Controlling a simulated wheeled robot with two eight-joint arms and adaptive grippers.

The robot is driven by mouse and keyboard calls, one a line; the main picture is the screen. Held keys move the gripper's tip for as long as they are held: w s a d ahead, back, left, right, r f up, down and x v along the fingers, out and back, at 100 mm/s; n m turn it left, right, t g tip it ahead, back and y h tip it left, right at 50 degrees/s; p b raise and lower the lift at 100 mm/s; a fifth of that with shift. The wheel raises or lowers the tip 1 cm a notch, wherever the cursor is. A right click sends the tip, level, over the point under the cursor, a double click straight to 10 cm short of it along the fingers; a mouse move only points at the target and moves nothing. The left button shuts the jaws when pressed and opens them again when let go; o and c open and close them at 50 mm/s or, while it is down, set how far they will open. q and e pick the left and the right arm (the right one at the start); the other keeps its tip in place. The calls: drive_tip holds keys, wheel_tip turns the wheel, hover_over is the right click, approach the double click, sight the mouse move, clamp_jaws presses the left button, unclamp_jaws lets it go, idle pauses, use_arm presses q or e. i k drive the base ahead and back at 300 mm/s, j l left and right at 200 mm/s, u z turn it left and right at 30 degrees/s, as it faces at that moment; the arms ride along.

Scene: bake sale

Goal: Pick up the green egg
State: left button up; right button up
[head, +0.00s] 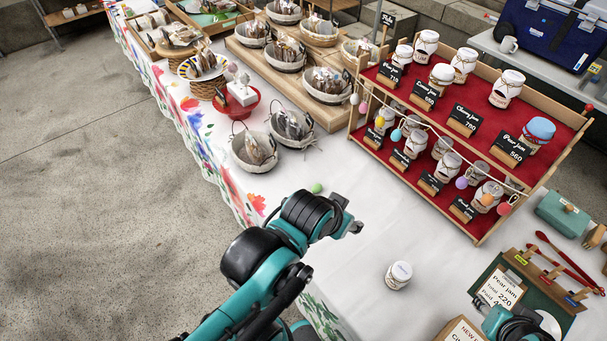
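A small green egg (316,187) lies on the white tablecloth, near the table's left edge and in front of the wire baskets. My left gripper (352,214) is just to the right of and nearer than the egg, with its fingers pointing right, away from it. Its fingers look spread apart with nothing between them.
A red stepped jam shelf (462,122) with a string of coloured eggs stands at the right. Two wire baskets (254,150) of wrapped goods sit beyond the egg. A lone jar (399,275) stands nearer on clear cloth. A clipboard (540,285) lies at the lower right.

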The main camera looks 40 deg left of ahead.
sight(316, 188)
drive_tip(key=j+u, duration=0.15)
drive_tip(key=u, duration=0.35)
drive_tip(key=j+u, duration=0.2)
drive_tip(key=u, duration=0.3)
drive_tip(key=i+j+z, duration=0.25)
drive_tip(key=j+z, duration=0.2)
drive_tip(key=i+j+z, duration=0.1)
drive_tip(key=j+z, duration=0.15)
drive_tip(key=j, duration=0.2)
drive_tip(key=i+j+z, duration=0.2)
drive_tip(key=j, duration=0.15)
drive_tip(key=k, duration=0.1)
